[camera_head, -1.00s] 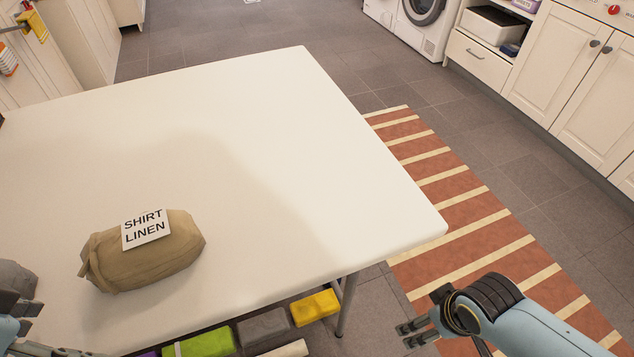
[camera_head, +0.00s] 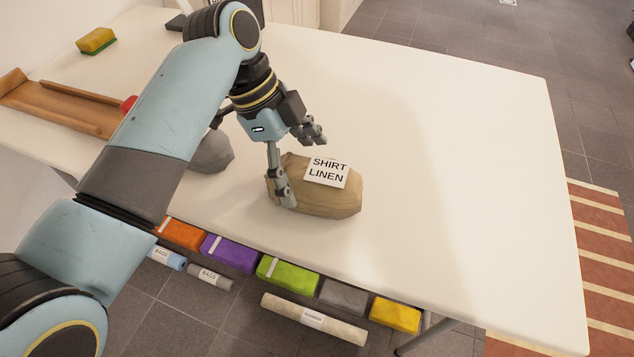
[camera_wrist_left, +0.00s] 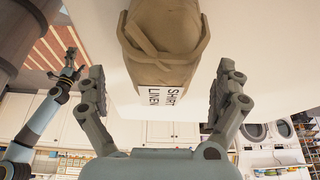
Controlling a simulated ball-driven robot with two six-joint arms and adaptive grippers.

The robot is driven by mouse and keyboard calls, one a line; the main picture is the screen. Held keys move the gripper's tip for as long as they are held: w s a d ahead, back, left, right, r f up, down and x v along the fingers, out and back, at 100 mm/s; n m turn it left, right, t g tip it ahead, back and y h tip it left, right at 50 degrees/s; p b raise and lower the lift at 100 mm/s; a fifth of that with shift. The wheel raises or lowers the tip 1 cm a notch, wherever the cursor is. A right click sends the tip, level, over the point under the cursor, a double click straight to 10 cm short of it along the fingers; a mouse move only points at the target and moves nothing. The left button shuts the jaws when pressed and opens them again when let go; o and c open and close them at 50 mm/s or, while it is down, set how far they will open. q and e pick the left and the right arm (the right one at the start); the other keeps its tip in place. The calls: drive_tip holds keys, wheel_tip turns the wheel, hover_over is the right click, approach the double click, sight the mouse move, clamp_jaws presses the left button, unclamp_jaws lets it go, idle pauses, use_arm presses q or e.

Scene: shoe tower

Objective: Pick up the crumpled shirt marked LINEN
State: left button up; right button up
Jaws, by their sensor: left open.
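The tan crumpled shirt (camera_head: 335,203), with a white SHIRT LINEN label on top, lies bundled on the white table. My left gripper (camera_head: 303,170) is open at the bundle's left end. One finger overlaps its near left side and the other is over its far side; I cannot tell whether either touches it. In the left wrist view the shirt (camera_wrist_left: 160,38) lies between and beyond the spread fingertips (camera_wrist_left: 161,70). My right gripper (camera_wrist_left: 69,68) appears small at the left of that view, its fingers too small to read.
A grey lump (camera_head: 212,153) sits left of the shirt, partly behind my left arm. A brown wooden tray (camera_head: 60,105) and a yellow-green sponge (camera_head: 96,40) are farther left. Several colored packs, including a green one (camera_head: 288,273), lie below the table's near edge. The table's right side (camera_head: 460,150) is clear.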

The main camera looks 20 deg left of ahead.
sight(314, 185)
use_arm(q)
drive_tip(key=x, duration=0.5)
drive_tip(key=shift+w+d+b, duration=0.1)
drive_tip(key=shift+b, duration=0.2)
drive_tip(key=c, duration=1.2)
drive_tip(key=shift+c, duration=0.2)
